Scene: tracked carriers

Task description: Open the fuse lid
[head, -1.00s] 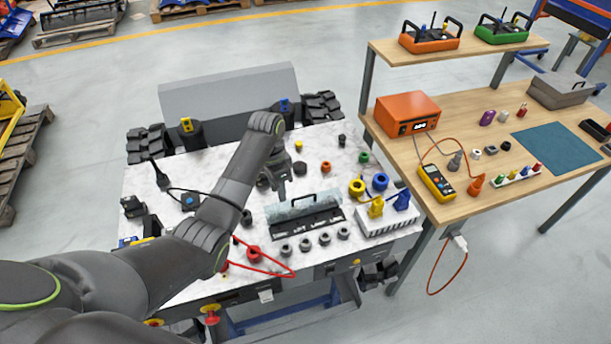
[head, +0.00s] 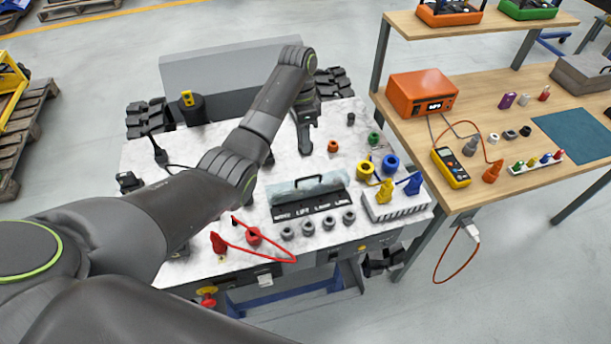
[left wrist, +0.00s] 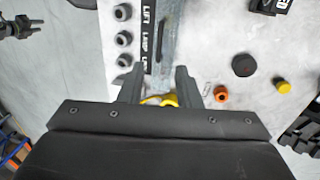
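The fuse lid (head: 285,189) is a clear, greyish panel with a black bar handle (head: 322,177), behind a black strip of white labels (head: 312,207) on the marbled cart top. It looks down, though its exact tilt is hard to tell. My left gripper (head: 305,149) is above and behind the lid, apart from the handle. In the left wrist view my left gripper (left wrist: 158,82) has its two fingers spread with nothing between them. The lid (left wrist: 167,40) and handle run up the picture beyond the fingertips. My right gripper is not in view.
Several grey sockets (head: 308,228) line the front of the labels. A white finned block with yellow and blue plugs (head: 385,192) stands close on the right. A red cable (head: 265,254) lies front left. A wooden bench (head: 480,190) stands to the right.

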